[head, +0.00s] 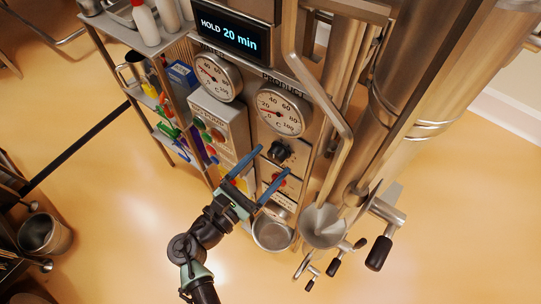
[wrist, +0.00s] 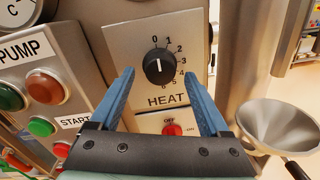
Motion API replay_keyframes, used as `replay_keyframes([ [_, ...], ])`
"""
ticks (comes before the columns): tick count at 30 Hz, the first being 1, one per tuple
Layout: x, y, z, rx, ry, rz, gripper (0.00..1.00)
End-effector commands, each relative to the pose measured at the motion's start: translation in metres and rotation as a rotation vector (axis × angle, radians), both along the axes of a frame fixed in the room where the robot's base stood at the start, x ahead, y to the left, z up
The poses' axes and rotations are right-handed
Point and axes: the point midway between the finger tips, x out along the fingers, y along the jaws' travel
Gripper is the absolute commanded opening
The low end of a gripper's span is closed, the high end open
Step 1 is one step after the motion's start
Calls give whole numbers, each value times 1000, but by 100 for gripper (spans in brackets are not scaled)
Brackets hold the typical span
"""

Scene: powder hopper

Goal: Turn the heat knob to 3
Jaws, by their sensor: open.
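In the head view the knob (head: 279,151) is on the front panel below the product gauge. My gripper (head: 272,160) is open, with its blue fingers reaching toward the panel. In the wrist view its fingers (wrist: 158,75) are to the left and right of the knob, with visible gaps. I cannot tell whether the fingertips reach the knob's depth.
A red on/off switch (wrist: 172,130) is just below the heat plate. The pump panel (wrist: 40,85) with red and green buttons is to the left. A metal funnel (wrist: 279,127) and pipes stand to the right. A display (head: 228,34) reads HOLD 20 min.

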Motion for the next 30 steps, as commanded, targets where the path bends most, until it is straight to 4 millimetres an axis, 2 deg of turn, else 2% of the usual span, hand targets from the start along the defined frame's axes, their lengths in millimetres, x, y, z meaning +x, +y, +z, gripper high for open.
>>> replay_keyframes([
  [5,10,-8,0,0,1,0,80],
  [14,11,-9,0,0,0,0,78],
  [27,11,-9,0,1,1,0,0],
  [30,11,-9,0,1,0,0,0],
])
